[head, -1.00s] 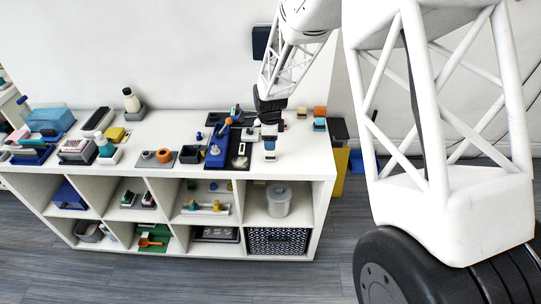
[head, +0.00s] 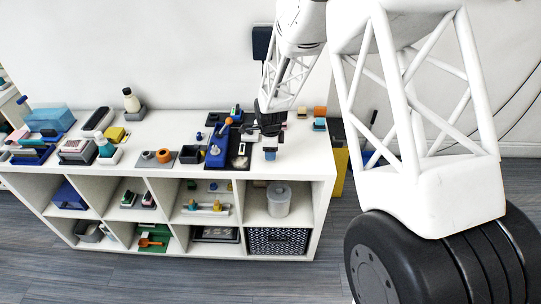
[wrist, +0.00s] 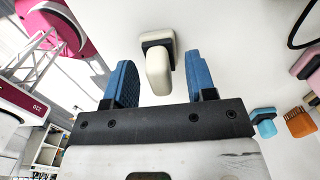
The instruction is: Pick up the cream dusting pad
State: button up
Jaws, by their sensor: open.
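The cream dusting pad (wrist: 158,68) lies on the white top in the wrist view. It has a rounded cream grip and a black band across a wider cream end. My gripper (wrist: 161,78) is open, with one blue finger on each side of the pad's grip and a visible gap to both. I see no contact with the pad. In the head view my gripper (head: 270,154) is over the right part of the shelf top. I cannot pick out the pad there; the gripper may be hiding it.
Blue (wrist: 263,124), orange (wrist: 299,122) and pink (wrist: 308,64) blocks lie right of the gripper in the wrist view. In the head view, a dark tray with a blue tool (head: 217,150) lies left of it. The top's front right corner is clear.

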dwell(0.4)
grip_shut()
jog(key=shift+r, duration=0.2)
jog(key=shift+r, duration=1.45)
jog(key=shift+s+d+r, duration=0.1)
jog(key=shift+s+r, duration=0.1)
jog(key=shift+s, duration=0.1)
jog(key=s+d+r, duration=0.1)
jog(key=s+d, duration=0.3)
jog(key=s, duration=1)
jog(key=shift+s+r, duration=0.2)
jog(key=shift+s, duration=0.2)
